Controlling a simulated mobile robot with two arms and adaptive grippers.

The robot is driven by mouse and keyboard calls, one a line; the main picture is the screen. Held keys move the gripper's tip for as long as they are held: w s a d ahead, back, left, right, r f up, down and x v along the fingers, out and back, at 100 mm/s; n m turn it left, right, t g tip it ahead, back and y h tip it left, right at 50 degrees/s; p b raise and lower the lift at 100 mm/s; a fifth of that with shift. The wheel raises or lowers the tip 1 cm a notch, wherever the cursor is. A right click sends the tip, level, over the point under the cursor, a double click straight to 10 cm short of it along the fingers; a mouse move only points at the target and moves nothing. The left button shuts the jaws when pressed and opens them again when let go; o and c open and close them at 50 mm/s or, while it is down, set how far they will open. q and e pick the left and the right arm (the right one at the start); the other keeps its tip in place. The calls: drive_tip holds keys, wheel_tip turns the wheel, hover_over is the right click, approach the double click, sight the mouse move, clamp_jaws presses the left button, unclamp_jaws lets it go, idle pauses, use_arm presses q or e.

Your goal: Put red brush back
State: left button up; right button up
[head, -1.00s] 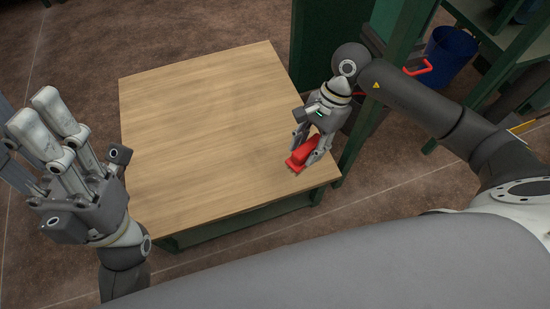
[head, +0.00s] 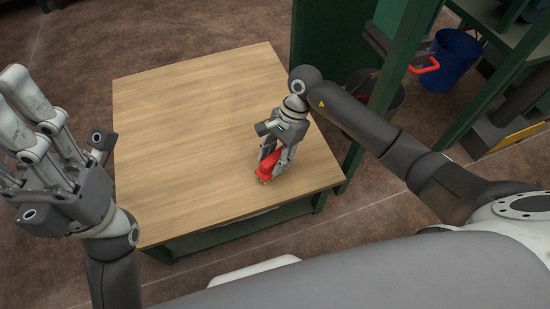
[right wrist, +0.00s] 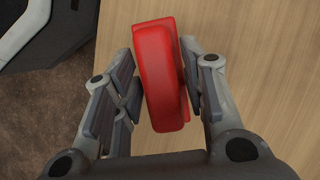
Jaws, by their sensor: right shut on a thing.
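The red brush (head: 267,167) is at the right front part of the wooden table (head: 190,130). My right gripper (head: 272,160) is shut on it, with the fingers on both sides. In the right wrist view the brush's red body (right wrist: 160,75) stands between the two fingers, over the wood top. I cannot tell whether the brush touches the table. My left gripper (head: 50,150) is at the left of the head view, open and empty, with its fingers spread, beside the table's left edge.
A blue bucket (head: 449,60) and a dark bin (head: 376,92) stand behind the green frame (head: 395,60) at the right. A red-handled thing (head: 425,66) shows near the frame. Most of the tabletop is bare.

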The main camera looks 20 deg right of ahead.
drive_tip(key=shift+r, duration=0.1)
drive_tip(key=o, duration=0.9)
